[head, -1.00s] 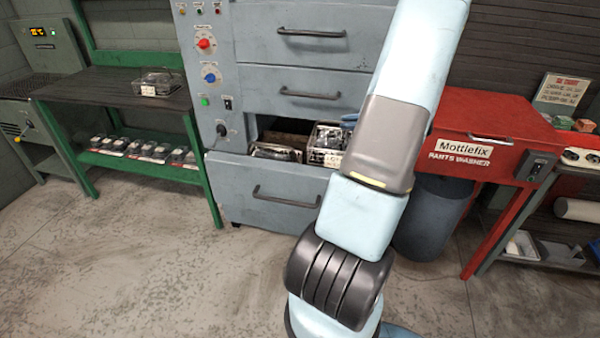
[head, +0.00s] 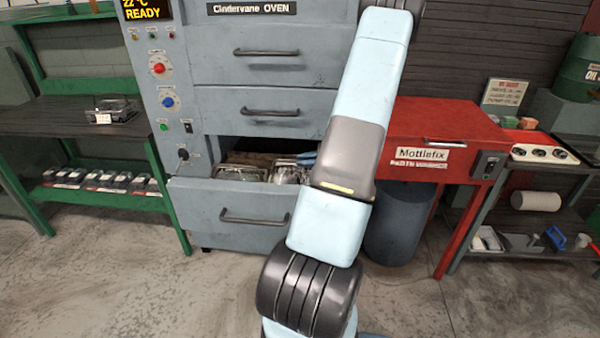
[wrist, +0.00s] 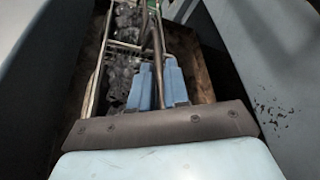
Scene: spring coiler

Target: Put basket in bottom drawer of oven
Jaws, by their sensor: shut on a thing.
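The grey oven (head: 265,75) has its bottom drawer (head: 225,190) pulled open. The basket in my grip is a wire basket of dark parts, at the drawer's right side in the head view (head: 287,173) and upper left in the wrist view (wrist: 122,65). My gripper's blue fingers (wrist: 158,85) are shut on its rim or handle; in the head view my arm hides most of the gripper (head: 309,158). The basket is down inside the drawer walls; I cannot tell whether it touches the floor. A second basket (head: 240,172) stands in the drawer to its left.
Another basket (head: 112,110) stands on the green-framed bench (head: 60,118) at left, with several small packs (head: 100,180) on its lower shelf. The red parts washer (head: 430,135) and a dark bin (head: 397,225) stand right of the oven. The floor in front is clear.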

